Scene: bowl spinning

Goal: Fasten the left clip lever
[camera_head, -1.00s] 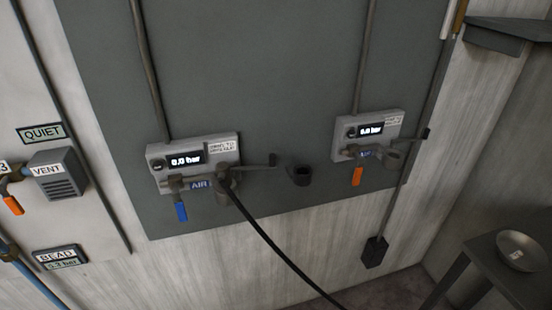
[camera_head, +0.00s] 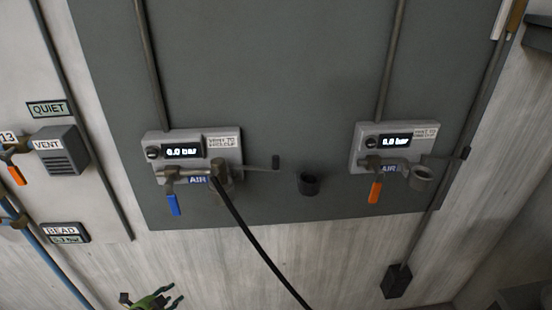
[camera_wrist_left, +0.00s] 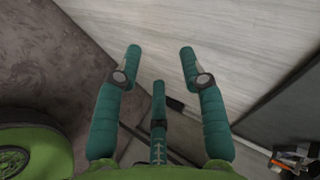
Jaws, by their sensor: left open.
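The left air station (camera_head: 190,146) is a grey box with a display, a blue-handled valve (camera_head: 173,204) and an AIR label. A black hose (camera_head: 248,229) hangs from its coupling (camera_head: 221,174). My left gripper (camera_head: 150,297) is at the bottom edge of the head view, well below the station, and open. In the left wrist view, its green fingers (camera_wrist_left: 160,52) are spread with nothing between them. My right gripper is not in view.
A dark cup-like holder (camera_head: 309,184) is on the panel right of the lever. A second air station (camera_head: 398,145) with an orange valve handle (camera_head: 375,191) is further right. A vent box (camera_head: 62,151) is at left. The wall below the stations is mostly clear.

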